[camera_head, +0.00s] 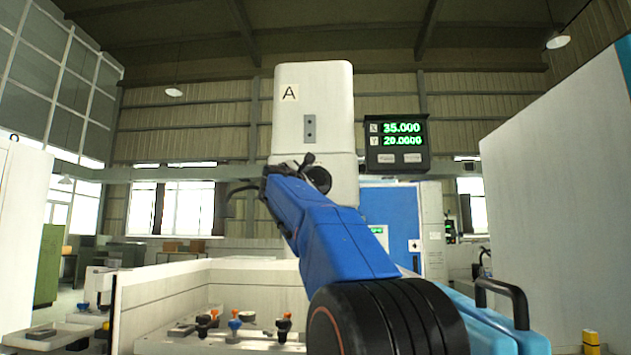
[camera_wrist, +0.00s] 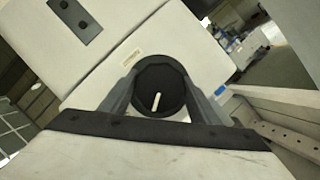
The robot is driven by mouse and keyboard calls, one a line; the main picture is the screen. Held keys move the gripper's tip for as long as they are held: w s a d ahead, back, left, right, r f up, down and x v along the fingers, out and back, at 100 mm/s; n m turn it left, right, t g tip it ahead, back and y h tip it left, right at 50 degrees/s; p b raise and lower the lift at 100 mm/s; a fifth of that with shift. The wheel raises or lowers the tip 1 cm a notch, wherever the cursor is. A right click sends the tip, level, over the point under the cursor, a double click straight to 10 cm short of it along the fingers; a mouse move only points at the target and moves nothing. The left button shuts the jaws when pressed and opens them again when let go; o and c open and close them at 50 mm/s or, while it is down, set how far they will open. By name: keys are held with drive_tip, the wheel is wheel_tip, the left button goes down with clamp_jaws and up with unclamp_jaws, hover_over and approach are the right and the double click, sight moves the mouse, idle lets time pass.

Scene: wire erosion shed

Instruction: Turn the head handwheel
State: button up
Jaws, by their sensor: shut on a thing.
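The head handwheel (camera_wrist: 160,78) is a round black knob with a white mark on its face, on the pale machine head (camera_head: 313,110) labelled A. It also shows in the head view as a dark round shape (camera_head: 319,180), partly hidden by my blue arm. In the wrist view my gripper (camera_wrist: 161,84) has one grey finger on each side of the knob and is shut on it. The white mark points down and slightly left in that view. The fingertips are partly hidden behind the knob's rim.
Below is a pale-walled tank (camera_head: 165,285) with several small fixtures. A large white cabinet (camera_head: 565,190) stands at right, and a blue-doored cabinet (camera_head: 392,215) behind.

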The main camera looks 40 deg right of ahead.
drive_tip(key=m+g, duration=0.1)
drive_tip(key=m, duration=0.2)
drive_tip(key=m+g+y, duration=0.1)
drive_tip(key=m, duration=0.2)
drive_tip(key=shift+f+m+y, duration=0.15)
drive_tip(key=shift+m+y, duration=0.15)
idle(0.4)
drive_tip(key=o, duration=1.1)
drive_tip(key=shift+c, duration=0.2)
drive_tip(key=r+v, duration=0.1)
drive_tip(key=v, duration=1.6)
drive_tip(key=shift+a+f, duration=0.25)
drive_tip(key=shift+f, duration=0.2)
drive_tip(key=shift+f, duration=0.1)
